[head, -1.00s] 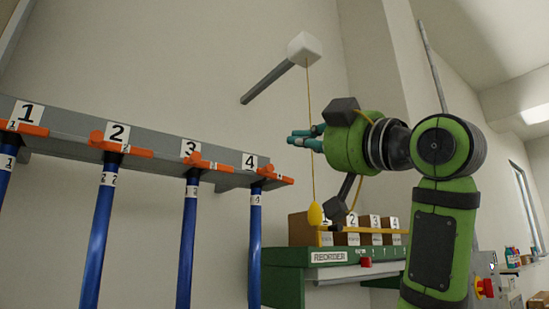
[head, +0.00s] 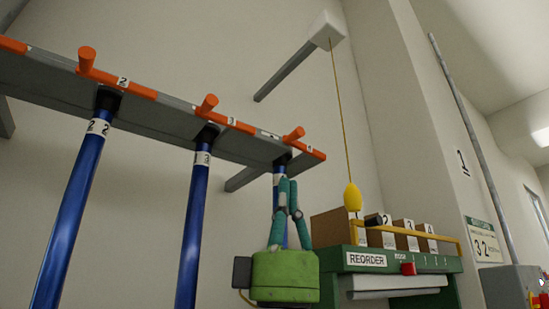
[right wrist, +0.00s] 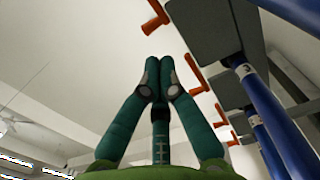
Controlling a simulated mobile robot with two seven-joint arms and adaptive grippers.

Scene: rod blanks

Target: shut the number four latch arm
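The number four latch arm (head: 312,152) is an orange bar with a short peg at the right end of the grey overhead rail in the head view. It lies along the rail's edge, above the rightmost blue rod (head: 279,177); I cannot tell whether it is latched. My right gripper (head: 287,182) points up just below that end of the rail, in front of the rod and hiding part of it. Its teal fingertips are together and empty; they also show close together in the right wrist view (right wrist: 159,66). Contact with the latch is not visible. My left gripper is out of view.
Similar orange latch arms mark two (head: 120,80) and three (head: 228,120), above blue rods. A yellow pull cord (head: 353,197) hangs right of my gripper. Behind it stands a green reorder station (head: 440,265) with several numbered boxes. Open wall space lies above the rail.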

